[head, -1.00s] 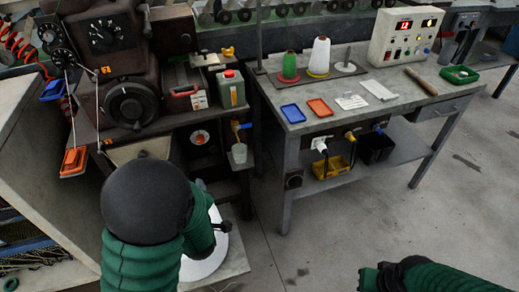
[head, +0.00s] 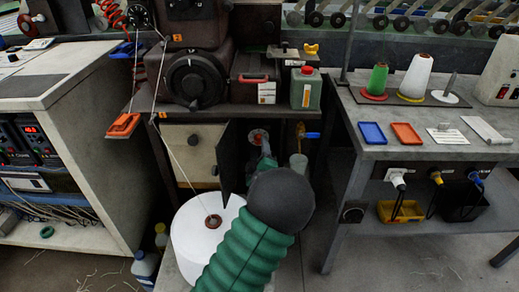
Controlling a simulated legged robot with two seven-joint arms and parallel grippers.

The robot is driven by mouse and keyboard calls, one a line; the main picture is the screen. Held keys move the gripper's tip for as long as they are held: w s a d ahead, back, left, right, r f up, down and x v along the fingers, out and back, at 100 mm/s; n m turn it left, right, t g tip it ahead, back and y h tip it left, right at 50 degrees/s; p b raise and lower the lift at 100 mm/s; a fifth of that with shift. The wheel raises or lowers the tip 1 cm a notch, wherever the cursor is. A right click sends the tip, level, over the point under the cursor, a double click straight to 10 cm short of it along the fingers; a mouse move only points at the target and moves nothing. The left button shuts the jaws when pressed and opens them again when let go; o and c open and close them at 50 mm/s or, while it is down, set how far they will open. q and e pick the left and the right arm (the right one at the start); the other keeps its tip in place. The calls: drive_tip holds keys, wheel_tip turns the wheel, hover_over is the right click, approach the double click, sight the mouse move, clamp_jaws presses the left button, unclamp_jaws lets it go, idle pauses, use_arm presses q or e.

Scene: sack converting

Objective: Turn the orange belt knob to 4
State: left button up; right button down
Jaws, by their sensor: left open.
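The orange-red knob (head: 258,136) sits on a pale round dial inside the dark open compartment, low on the machine. It is small here, and the dial's numbers and the knob's setting cannot be read. My left arm rises from the bottom with its green sleeve and black ball joint. My left gripper (head: 265,154) is just below and in front of the knob, open, partly hidden by my own arm. I cannot tell whether it touches the knob. My right gripper is not in view.
A dark door panel (head: 227,160) stands open left of the gripper. A white reel (head: 196,238) lies below left. A clear cup (head: 298,166) and a blue-handled valve (head: 308,135) are close on the right. The grey workbench (head: 350,98) stands further right.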

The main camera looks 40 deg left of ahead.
sight(259, 140)
use_arm(q)
drive_tip(key=shift+x, duration=1.4)
drive_tip(key=shift+s, duration=0.1)
clamp_jaws()
